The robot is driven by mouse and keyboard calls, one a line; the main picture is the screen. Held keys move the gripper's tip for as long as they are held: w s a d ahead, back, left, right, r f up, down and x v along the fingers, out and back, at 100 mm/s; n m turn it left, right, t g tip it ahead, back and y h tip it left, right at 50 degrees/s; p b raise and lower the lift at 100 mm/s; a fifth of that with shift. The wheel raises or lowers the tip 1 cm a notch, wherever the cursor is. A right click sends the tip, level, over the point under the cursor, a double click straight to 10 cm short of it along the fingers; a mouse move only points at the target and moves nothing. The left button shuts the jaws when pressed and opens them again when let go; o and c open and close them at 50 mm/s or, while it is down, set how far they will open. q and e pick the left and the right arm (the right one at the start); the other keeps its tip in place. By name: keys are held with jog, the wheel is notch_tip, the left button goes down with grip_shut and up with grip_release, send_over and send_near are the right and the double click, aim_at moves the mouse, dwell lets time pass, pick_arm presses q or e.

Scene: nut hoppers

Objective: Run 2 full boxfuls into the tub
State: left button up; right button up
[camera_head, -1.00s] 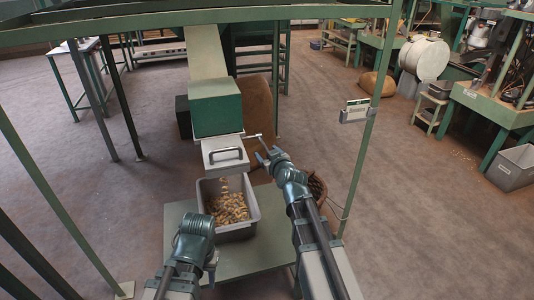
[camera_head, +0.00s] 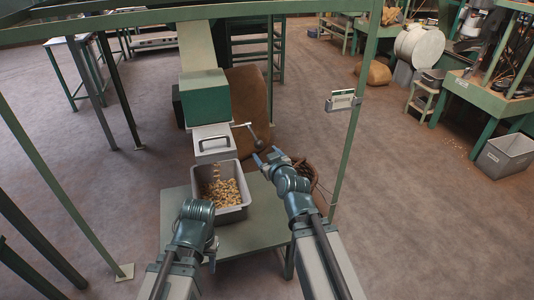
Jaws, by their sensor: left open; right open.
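A green hopper box (camera_head: 204,98) hangs at the foot of a sloping chute, with a pale box with a dark handle (camera_head: 211,143) below it. A crank lever (camera_head: 243,125) with a dark knob sticks out on its right. A thin string of nuts (camera_head: 217,172) shows between the pale box and the grey tub (camera_head: 233,214), which holds a heap of nuts (camera_head: 222,193). My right gripper (camera_head: 266,156) is open and empty, just below the knob and apart from it. My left gripper (camera_head: 212,250) is low in front of the tub; its fingers are mostly hidden.
The tub stands on a green table (camera_head: 255,233). A wicker basket (camera_head: 303,172) is behind my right arm, and a brown sack (camera_head: 246,95) behind the hopper. A green post with a small pale counter box (camera_head: 342,101) rises on the right.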

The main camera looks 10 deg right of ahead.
jog(key=shift+w+f, duration=0.1)
jog(key=shift+w, duration=0.05)
jog(key=shift+c, duration=0.7)
jog(key=shift+w+r+p, duration=0.1)
jog(key=shift+r+p, duration=0.2)
jog(key=shift+p, duration=0.1)
jog(key=shift+c, duration=1.1)
jog(key=r+g+p, duration=0.1)
jog(key=r+p, duration=0.1)
jog(key=p, duration=0.1)
jog(key=w+r+p, duration=0.1)
jog(key=r+p, duration=0.1)
jog(key=p, duration=0.2)
jog(key=w+r+g+p, duration=0.1)
jog(key=r+p, duration=0.1)
jog(key=p, duration=0.1)
jog(key=shift+d+m+g, duration=0.2)
jog(key=shift+m+g, duration=0.1)
jog(key=shift+m, duration=0.1)
grip_shut()
notch_tip(320, 180, up, 8)
jog(key=d+m+g+y+p, duration=0.1)
jog(key=g+p, duration=0.4)
jog(key=p, duration=1.1)
jog(key=shift+d+r+m, duration=0.25)
jog(key=shift+d+m, duration=0.35)
jog(key=shift+m, duration=0.3)
jog(key=shift+w, duration=0.1)
